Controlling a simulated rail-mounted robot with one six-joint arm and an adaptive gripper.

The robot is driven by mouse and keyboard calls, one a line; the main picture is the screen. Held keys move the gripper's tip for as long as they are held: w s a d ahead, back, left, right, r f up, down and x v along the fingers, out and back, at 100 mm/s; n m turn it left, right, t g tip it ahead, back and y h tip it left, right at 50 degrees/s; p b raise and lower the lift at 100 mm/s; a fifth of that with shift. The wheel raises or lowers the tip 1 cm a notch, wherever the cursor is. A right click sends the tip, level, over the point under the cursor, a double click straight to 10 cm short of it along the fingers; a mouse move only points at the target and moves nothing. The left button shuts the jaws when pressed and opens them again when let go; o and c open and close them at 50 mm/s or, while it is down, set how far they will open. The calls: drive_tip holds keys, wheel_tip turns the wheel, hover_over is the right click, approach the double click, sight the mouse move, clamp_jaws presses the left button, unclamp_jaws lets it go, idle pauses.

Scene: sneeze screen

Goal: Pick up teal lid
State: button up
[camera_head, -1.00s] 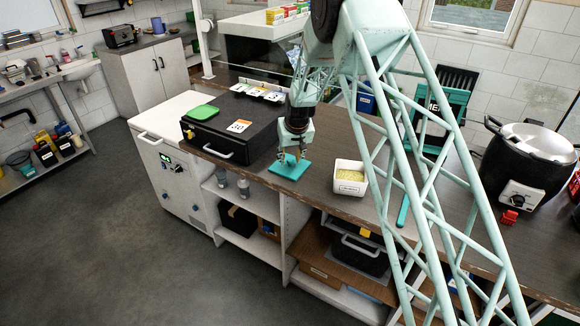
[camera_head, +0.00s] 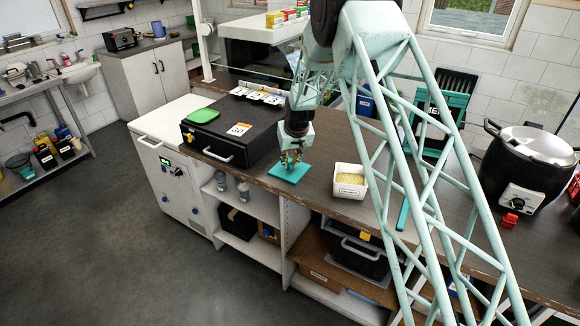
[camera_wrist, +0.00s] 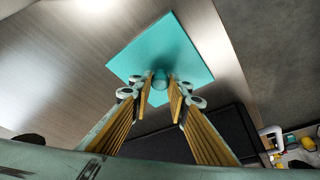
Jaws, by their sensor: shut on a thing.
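The teal lid (camera_head: 289,172) is a flat square plate on the brown counter in the head view, near its front edge. In the wrist view the lid (camera_wrist: 170,45) fills the upper middle, with a small round knob (camera_wrist: 160,80) at its centre. My gripper (camera_head: 290,158) points down over the lid, with its fingertips at the knob. In the wrist view my gripper (camera_wrist: 160,86) has its two fingers on either side of the knob, shut on it. I cannot tell whether the lid rests on the counter or is slightly raised.
A white tub of yellow grains (camera_head: 350,181) stands close to the right of the lid. A large black cooker (camera_head: 526,168) is far right. The counter front edge (camera_head: 262,184) is near.

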sight(290, 164)
drive_tip(key=shift+r, duration=0.15)
drive_tip(key=shift+r, duration=1.5)
drive_tip(key=shift+s+r, duration=0.1)
drive_tip(key=shift+s, duration=0.05)
drive_tip(key=s+d+b, duration=0.1)
drive_tip(key=s+d, duration=0.1)
drive_tip(key=s, duration=0.5)
drive_tip(key=s+d+r+b, duration=0.1)
drive_tip(key=s+d, duration=0.2)
drive_tip(key=s, duration=0.4)
drive_tip(key=shift+s+r, duration=0.25)
drive_tip(key=shift+s, duration=0.15)
drive_tip(key=shift+r, duration=0.1)
